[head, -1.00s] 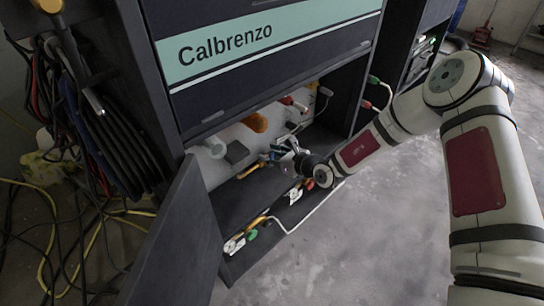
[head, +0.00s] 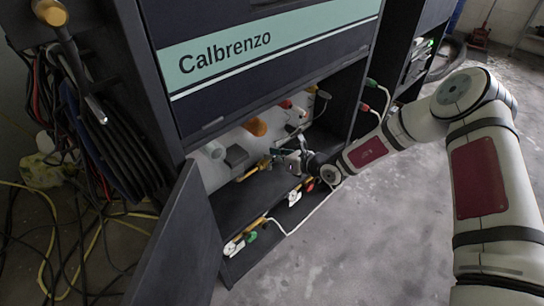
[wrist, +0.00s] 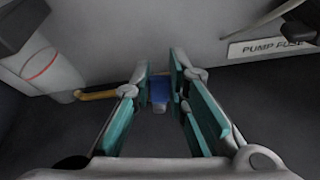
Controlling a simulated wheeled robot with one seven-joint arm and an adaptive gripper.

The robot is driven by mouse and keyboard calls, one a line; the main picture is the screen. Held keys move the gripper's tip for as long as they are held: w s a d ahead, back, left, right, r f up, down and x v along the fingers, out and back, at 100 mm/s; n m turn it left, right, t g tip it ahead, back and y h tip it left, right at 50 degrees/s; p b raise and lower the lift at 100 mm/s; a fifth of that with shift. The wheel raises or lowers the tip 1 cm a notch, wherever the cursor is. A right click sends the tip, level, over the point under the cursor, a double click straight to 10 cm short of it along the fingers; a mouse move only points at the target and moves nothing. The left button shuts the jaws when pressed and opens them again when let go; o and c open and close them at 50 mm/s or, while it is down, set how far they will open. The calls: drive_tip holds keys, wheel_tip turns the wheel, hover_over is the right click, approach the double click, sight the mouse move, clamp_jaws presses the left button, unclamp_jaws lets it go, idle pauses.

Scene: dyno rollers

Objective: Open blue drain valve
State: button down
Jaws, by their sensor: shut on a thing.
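The blue valve handle (wrist: 160,91) shows in the wrist view between the two teal finger pads, in front of a brass pipe (wrist: 100,95). My gripper (wrist: 160,88) is shut on this handle, with the pads on its left and right sides. In the head view my gripper (head: 284,160) reaches into the open lower bay of the cabinet, by a brass pipe (head: 252,169). There the gripper hides most of the blue handle, so its turn angle is hard to tell.
The open cabinet door (head: 175,245) stands left of the bay. A green-handled fitting (head: 250,236) lies on the front ledge. A "PUMP FUSE" label (wrist: 272,47) is right.

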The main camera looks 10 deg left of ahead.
drive_tip(key=w+m, duration=0.1)
drive_tip(key=d+f+m+g+y+b, duration=0.1)
drive_tip(key=m, duration=0.1)
drive_tip(key=shift+w+d+f+y, duration=0.1)
drive_tip(key=shift+w+d+y, duration=0.2)
drive_tip(key=shift+w, duration=0.1)
drive_tip(key=m, duration=0.1)
drive_tip(key=f+m+g+y+b, duration=0.1)
drive_tip(key=shift+w+d+m, duration=0.25)
drive_tip(key=shift+w+m, duration=0.05)
drive_tip(key=shift+w, duration=0.1)
drive_tip(key=shift+w+d+f+m+y+b, duration=0.2)
drive_tip(key=shift+f+m+y+b, duration=0.25)
drive_tip(key=shift+m+b, duration=0.4)
drive_tip(key=c, duration=1.6)
unclamp_jaws()
drive_tip(key=shift+o, duration=0.3)
drive_tip(key=shift+a, duration=0.1)
drive_tip(key=shift+s+r, duration=0.1)
